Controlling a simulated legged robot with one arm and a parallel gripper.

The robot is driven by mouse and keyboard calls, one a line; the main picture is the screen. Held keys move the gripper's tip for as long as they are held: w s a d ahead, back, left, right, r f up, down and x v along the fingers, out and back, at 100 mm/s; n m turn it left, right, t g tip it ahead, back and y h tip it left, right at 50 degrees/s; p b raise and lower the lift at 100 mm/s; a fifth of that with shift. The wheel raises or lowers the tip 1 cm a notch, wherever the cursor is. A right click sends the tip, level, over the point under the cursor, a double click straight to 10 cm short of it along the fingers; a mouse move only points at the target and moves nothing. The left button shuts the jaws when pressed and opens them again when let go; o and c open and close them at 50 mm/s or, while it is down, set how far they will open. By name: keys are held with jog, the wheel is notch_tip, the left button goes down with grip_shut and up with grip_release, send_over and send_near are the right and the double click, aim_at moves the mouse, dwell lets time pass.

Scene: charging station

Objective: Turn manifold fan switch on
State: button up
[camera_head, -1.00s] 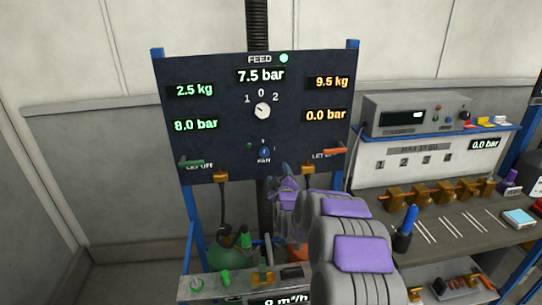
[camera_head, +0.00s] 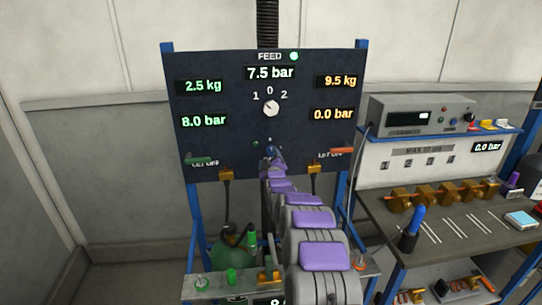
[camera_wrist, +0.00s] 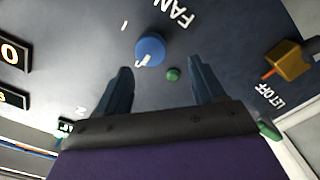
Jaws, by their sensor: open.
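The fan switch is a round blue knob (camera_wrist: 150,49) with a white pointer mark, on the dark panel beside the FAN label in the wrist view. A "1" mark is printed near it. The knob appears just beyond the fingertips; I cannot tell the exact gap. In the head view my gripper (camera_head: 273,157) is at the panel's lower middle and covers the FAN label.
The dark panel (camera_head: 230,150) carries a selector dial (camera_head: 271,108) above and several displays. A green lever (camera_head: 198,160) and an orange lever (camera_head: 342,151) flank my gripper, with brass fittings below. A workbench (camera_head: 465,235) with tools stands at the right.

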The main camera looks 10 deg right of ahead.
aim_at(271, 151)
jog(key=w, duration=0.4)
jog(key=shift+w+a+b, duration=0.15)
jog(key=shift+a+b, duration=0.1)
jog(key=shift+b, duration=0.1)
jog(key=shift+d, duration=1.25)
jog(key=shift+c, duration=1.4)
jog(key=shift+d, duration=0.15)
jog(key=shift+c, duration=1.6)
jog(key=shift+a+r, duration=0.1)
jog(key=shift+a, duration=0.6)
jog(key=c, duration=0.5)
jog(key=shift+d, duration=0.1)
